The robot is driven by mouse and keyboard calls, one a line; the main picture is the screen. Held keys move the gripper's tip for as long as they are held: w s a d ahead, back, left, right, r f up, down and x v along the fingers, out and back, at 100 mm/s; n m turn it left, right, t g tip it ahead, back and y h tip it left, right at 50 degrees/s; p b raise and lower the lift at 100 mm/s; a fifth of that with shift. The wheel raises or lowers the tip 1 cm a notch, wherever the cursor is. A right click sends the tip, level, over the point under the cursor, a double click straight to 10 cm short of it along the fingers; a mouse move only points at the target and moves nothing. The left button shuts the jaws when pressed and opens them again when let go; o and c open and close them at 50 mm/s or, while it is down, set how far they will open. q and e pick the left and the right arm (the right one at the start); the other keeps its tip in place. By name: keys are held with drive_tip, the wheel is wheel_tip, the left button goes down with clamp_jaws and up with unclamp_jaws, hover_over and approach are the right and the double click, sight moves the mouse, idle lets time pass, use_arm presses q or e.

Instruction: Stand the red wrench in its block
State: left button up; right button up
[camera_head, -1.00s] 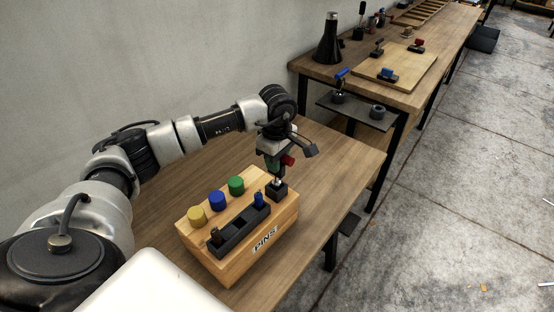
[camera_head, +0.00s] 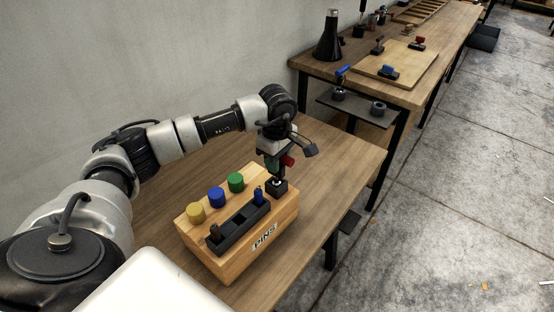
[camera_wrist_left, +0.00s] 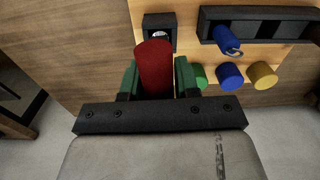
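The red wrench shows in the head view as a red handle end (camera_head: 288,160) and in the left wrist view as a thick red handle (camera_wrist_left: 154,65). My left gripper (camera_head: 273,164), with green fingers, is shut on the handle (camera_wrist_left: 157,78). It is above the small black square block (camera_head: 277,187) at the right end of the wooden PINS block. The wrench's silver shank points down into the black block's opening (camera_wrist_left: 159,32); only a little of it shows. How deep it sits cannot be told. My right gripper is out of view.
The wooden block (camera_head: 228,267) carries yellow, blue and green pegs (camera_head: 217,197) and a black slotted tray (camera_head: 238,232) with a blue piece in it. Bare tabletop (camera_head: 335,165) lies to the right. Another bench (camera_head: 440,60) with tools stands behind.

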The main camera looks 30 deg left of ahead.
use_arm(q)
drive_tip(key=o, duration=0.4)
wheel_tip(320, 180, up, 11)
drive_tip(key=shift+f+b, duration=0.1)
drive_tip(key=shift+b, duration=0.85)
